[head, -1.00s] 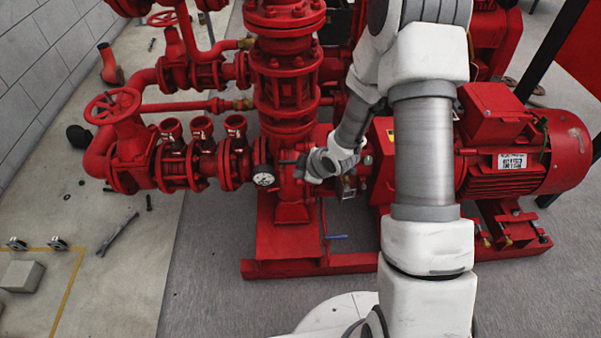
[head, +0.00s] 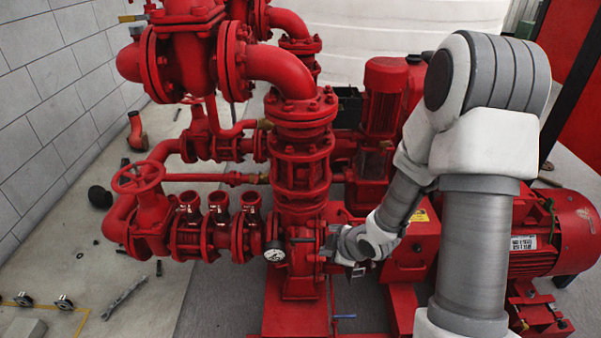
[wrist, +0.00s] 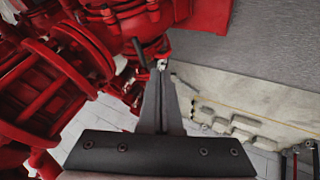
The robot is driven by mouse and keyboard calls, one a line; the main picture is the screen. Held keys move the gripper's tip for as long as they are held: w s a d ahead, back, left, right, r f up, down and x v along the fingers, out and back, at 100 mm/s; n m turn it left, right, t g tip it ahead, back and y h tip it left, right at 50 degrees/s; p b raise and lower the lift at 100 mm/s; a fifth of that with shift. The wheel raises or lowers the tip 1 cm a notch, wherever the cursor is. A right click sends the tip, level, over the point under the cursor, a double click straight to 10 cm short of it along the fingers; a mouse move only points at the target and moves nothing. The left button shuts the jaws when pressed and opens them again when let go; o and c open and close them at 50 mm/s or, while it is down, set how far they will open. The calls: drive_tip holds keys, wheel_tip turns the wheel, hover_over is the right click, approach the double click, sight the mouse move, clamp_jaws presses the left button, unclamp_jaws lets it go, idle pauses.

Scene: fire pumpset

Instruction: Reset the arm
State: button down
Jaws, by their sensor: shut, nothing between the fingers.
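My gripper (head: 328,250) reaches in from the right, in front of the red pump casing (head: 303,270). In the wrist view, my gripper (wrist: 161,68) has its two fingers together, with nothing seen between them. A dark bar-like part (wrist: 139,53) lies just left of the fingertips in that view; I cannot tell whether they touch it. My arm is bent, with its elbow high at the right of the head view.
A round pressure gauge (head: 274,255) is left of my gripper. A red handwheel (head: 139,177) and valves stand further left, the red motor (head: 550,235) at right. A wrench (head: 124,298) lies on the open floor at left. A blue-handled part (head: 344,317) is low in front.

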drive_tip(key=s+d+r+m+h, duration=0.2)
drive_tip(key=d+r+m, duration=0.15)
drive_tip(key=r, duration=0.55)
drive_tip(key=s+d+r+m+h, duration=0.2)
drive_tip(key=d+r+m+h, duration=0.15)
drive_tip(key=r, duration=0.45)
drive_tip(key=s+a+r+m+y, duration=0.1)
drive_tip(key=s+a+r+m, duration=0.1)
drive_tip(key=s+r+m, duration=0.5)
drive_tip(key=s+a+r+m+y, duration=0.1)
drive_tip(key=s+a+r, duration=0.3)
drive_tip(key=s, duration=0.6)
wheel_tip(320, 180, up, 22)
drive_tip(key=d+p, duration=0.1)
drive_tip(key=p, duration=2)
drive_tip(key=shift+d+g+p, duration=0.3)
drive_tip(key=shift+g+p, duration=0.05)
drive_tip(key=shift+g, duration=0.05)
drive_tip(key=shift+s+f, duration=0.1)
